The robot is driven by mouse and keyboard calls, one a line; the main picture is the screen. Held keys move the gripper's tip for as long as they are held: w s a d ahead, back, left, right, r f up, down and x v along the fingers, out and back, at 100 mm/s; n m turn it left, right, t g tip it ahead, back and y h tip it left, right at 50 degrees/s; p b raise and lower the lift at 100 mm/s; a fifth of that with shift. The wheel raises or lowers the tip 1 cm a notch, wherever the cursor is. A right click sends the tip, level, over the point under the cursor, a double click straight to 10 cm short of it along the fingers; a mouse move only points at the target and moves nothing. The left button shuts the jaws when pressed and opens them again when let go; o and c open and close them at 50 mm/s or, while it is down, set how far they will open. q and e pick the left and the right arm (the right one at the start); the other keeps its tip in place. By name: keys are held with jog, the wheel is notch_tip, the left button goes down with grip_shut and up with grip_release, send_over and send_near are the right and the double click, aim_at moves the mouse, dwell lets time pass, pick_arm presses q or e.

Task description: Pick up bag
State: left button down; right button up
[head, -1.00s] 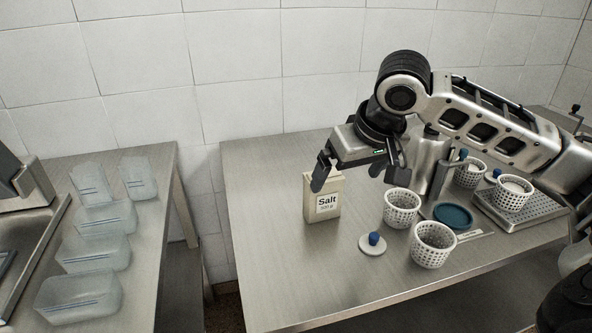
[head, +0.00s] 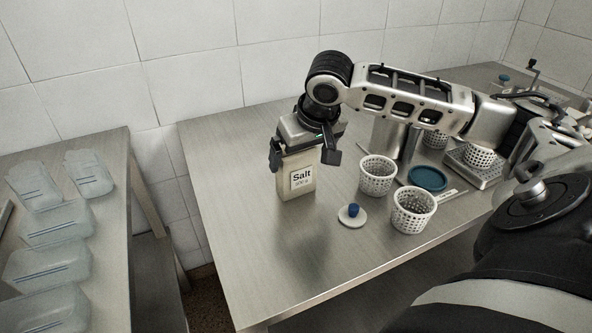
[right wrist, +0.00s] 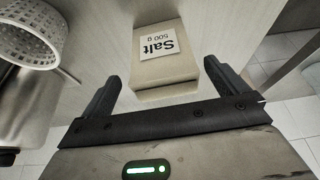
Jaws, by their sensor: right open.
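The bag is a beige salt packet (head: 297,178) with a white "Salt" label, standing upright on the metal table (head: 262,240). My right gripper (head: 304,157) is over its top, with one finger on each side. In the right wrist view the salt bag (right wrist: 165,62) lies between the two spread fingers of the right gripper (right wrist: 160,85), with a visible gap at each side. The right gripper is open and does not hold the bag. My left gripper is not in view.
Right of the bag are a white lid with a blue knob (head: 352,215), two white perforated baskets (head: 377,176) (head: 413,210) and a blue disc (head: 428,178). Another basket also shows in the right wrist view (right wrist: 33,35). Translucent containers (head: 47,264) stand on the left table. The table's front left is clear.

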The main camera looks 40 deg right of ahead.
jog(key=x, duration=0.4)
jog(key=shift+w+a+f, duration=0.15)
jog(key=shift+w+f, duration=0.05)
jog(key=shift+w, duration=0.1)
jog(key=shift+c, duration=0.4)
jog(key=c, duration=1)
jog(key=shift+r, duration=0.1)
jog(key=c, duration=0.4)
jog(key=shift+o, duration=0.2)
